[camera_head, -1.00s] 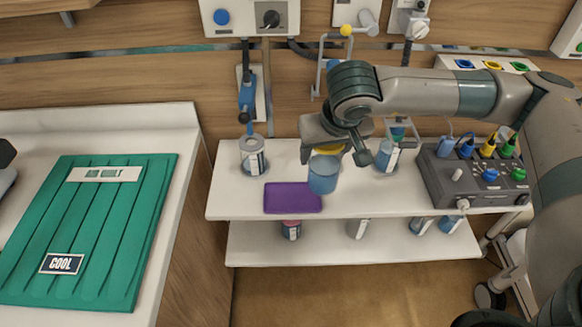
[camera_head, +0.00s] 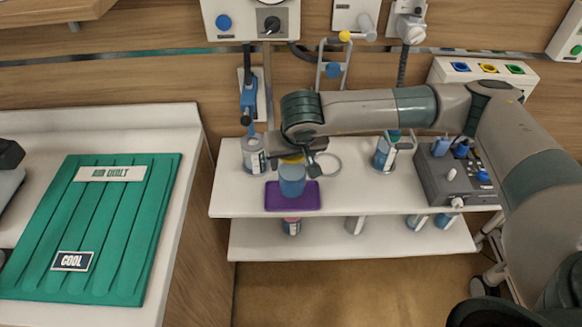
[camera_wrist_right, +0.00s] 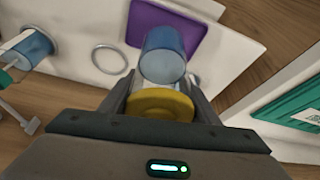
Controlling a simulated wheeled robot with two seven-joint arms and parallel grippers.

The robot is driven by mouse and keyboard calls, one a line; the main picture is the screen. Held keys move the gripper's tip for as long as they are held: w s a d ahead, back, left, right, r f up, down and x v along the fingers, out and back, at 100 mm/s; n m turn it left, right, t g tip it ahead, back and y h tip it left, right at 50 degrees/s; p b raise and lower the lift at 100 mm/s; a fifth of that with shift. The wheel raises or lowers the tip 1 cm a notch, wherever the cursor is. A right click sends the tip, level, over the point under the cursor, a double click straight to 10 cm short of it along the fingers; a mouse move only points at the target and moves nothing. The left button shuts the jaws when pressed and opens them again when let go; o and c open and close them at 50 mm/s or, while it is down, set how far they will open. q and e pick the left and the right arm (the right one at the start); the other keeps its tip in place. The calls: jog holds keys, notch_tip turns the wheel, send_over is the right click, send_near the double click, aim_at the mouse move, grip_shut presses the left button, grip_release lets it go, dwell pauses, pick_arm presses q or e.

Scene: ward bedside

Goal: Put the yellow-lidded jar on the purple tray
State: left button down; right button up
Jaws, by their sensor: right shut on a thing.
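The jar is blue with a yellow lid, and it shows in the head view (camera_head: 292,181) and the right wrist view (camera_wrist_right: 163,55). My right gripper (camera_head: 293,156) is shut on it near the lid, and its fingers flank the lid in the wrist view (camera_wrist_right: 160,100). The jar hangs roughly upright in front of the purple tray (camera_head: 279,203), overlapping it in both views. I cannot tell whether its base touches the tray. The tray lies flat on the upper white shelf. A dark part (camera_head: 10,154) at the left edge may be my left gripper; its jaws are unclear.
A clear-and-blue jar (camera_head: 253,156) stands just left behind the tray. A ring (camera_head: 328,164) lies on the shelf to the right, with another blue container (camera_head: 386,152) beyond it. A grey device (camera_head: 450,172) fills the right end. Several containers stand on the lower shelf.

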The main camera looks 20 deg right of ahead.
notch_tip(320, 180, down, 3)
jog(key=shift+r+p, duration=0.15)
jog(key=shift+p, duration=0.6)
jog(key=shift+f, duration=0.2)
jog(key=shift+f, duration=0.15)
jog(key=o, duration=1.3)
jog(key=shift+o, duration=0.2)
